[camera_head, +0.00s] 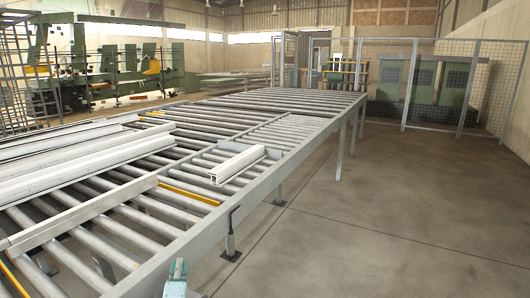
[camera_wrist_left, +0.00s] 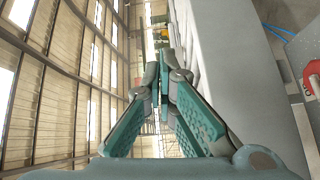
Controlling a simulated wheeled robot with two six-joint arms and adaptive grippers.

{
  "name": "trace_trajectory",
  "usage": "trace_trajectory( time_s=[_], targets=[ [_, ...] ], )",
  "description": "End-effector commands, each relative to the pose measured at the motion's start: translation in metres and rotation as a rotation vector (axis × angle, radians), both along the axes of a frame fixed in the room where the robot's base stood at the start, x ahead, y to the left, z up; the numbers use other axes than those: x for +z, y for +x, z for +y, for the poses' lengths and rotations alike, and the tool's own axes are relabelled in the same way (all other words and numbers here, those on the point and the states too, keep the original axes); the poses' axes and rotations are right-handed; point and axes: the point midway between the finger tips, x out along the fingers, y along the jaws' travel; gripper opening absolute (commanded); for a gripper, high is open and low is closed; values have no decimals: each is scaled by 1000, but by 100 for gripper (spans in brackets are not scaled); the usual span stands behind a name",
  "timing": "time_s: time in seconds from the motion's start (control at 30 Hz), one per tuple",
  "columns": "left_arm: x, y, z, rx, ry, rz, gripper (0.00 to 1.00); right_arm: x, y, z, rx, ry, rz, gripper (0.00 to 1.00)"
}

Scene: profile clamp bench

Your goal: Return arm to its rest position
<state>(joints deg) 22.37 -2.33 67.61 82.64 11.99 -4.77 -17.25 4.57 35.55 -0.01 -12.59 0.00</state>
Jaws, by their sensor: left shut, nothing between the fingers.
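My left gripper (camera_wrist_left: 162,80) fills the middle of the left wrist view, its teal fingers brought together with nothing between them. In the head view, a small teal and grey part of my left gripper (camera_head: 178,272) shows at the bottom edge, close to the near side of the roller table, apart from the profiles. A short white profile (camera_head: 238,164) lies on the rollers near the table's right side. Longer white profiles (camera_head: 75,165) lie on the left part of the table. My right gripper is not in view.
The roller table (camera_head: 262,182) runs away to the back, with a grey side rail and legs. Open concrete floor (camera_head: 370,220) lies to its right. A mesh fence (camera_head: 440,85) and green machines (camera_head: 100,65) stand further back. A red round part (camera_wrist_left: 312,77) shows in the wrist view.

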Motion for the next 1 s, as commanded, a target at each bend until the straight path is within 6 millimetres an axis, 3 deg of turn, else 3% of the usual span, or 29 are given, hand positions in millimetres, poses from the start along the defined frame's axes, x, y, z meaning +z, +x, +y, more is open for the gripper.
trace_trajectory(
  time_s=[0.27, 0.47, 0.57, 0.77, 0.9, 1.0],
  targets=[
    [-58, -10, -19, -109, 264, 137, 0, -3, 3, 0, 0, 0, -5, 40],
    [-127, -35, -28, -206, 450, 285, 0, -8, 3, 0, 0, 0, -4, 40],
    [-175, -59, -32, -274, 554, 386, 0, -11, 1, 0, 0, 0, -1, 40],
    [-295, -143, -30, -462, 789, 653, 0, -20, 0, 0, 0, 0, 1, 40],
    [-370, -220, -21, -609, 926, 841, 0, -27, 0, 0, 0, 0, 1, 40],
    [-415, -283, -12, -717, 1007, 968, 0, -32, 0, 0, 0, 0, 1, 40]
  ],
)
